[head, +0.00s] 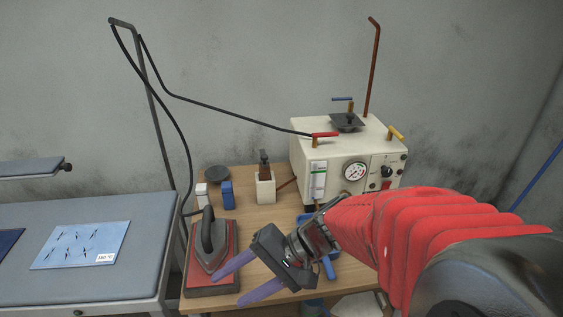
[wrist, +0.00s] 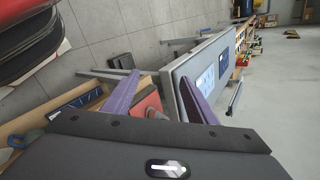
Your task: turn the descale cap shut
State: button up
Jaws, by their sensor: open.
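The cream boiler (head: 320,148) stands on the wooden table at the back right. On its top is a dark square plate (head: 346,123) with a blue-handled part (head: 342,99) at it. A red lever (head: 325,134) is at the top left and a yellow handle (head: 396,132) at the right. No label shows which part is the descale cap. My gripper (head: 227,287) is open and empty, its purple fingers pointing left, low by the iron and well away from the boiler. In the wrist view, my gripper (wrist: 155,76) is open; the boiler is not recognisable there.
An iron (head: 211,245) sits on a red pad at the front left of the table. A blue box (head: 227,195) and a cream holder (head: 265,189) stand behind. A black hose (head: 225,108) runs to the boiler's red lever. A padded board (head: 150,215) is at the left.

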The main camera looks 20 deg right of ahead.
jog(key=w+d+m+t+y, duration=0.2)
jog(key=w+d+m+t, duration=0.4)
jog(key=w, duration=0.2)
jog(key=m+t+h, duration=0.8)
jog(key=m+h, duration=0.9)
send_near(346, 196)
jog(key=s, duration=0.1)
jog(key=s+f, duration=0.2)
jog(key=s, duration=0.1)
jog(key=shift+a, duration=0.1)
jog(key=shift+w, duration=0.1)
jog(key=x, duration=1.3)
jog(key=shift+w, duration=0.3)
